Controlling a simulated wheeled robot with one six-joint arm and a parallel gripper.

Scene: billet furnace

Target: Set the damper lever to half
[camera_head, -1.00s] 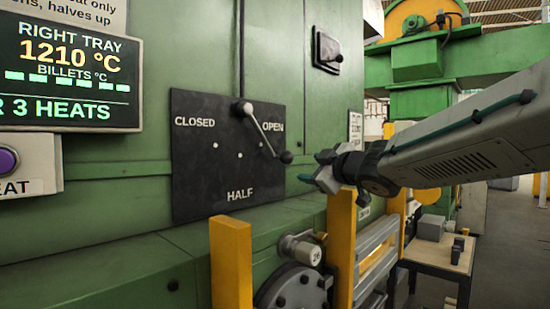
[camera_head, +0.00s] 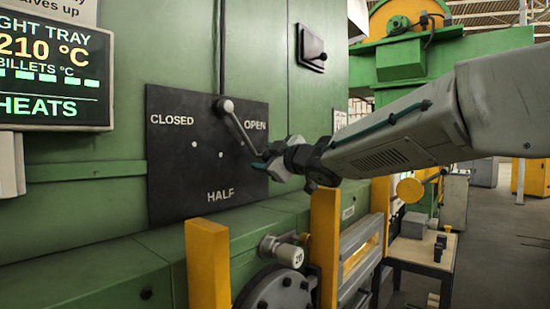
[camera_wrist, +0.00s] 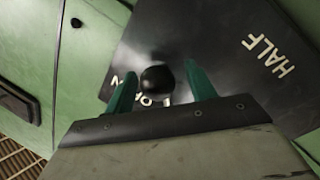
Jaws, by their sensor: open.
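The damper lever (camera_head: 238,128) is a grey rod on a black plate (camera_head: 172,185) marked CLOSED, HALF and OPEN. It slants down and right from its pivot, beside the OPEN label. In the head view its knob end is hidden by my gripper (camera_head: 265,161). In the wrist view the dark round knob (camera_wrist: 157,83) sits between my two green fingertips, with a gap visible on each side. My gripper is open around the knob. The word HALF (camera_head: 220,196) is at the plate's lower middle.
Yellow posts (camera_head: 208,265) and a round flanged fitting (camera_head: 277,292) stand below the plate. A green ledge (camera_head: 100,275) runs under it. A small dark switch box (camera_head: 311,48) is on the wall at upper right. A lit tray display (camera_head: 52,75) is at left.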

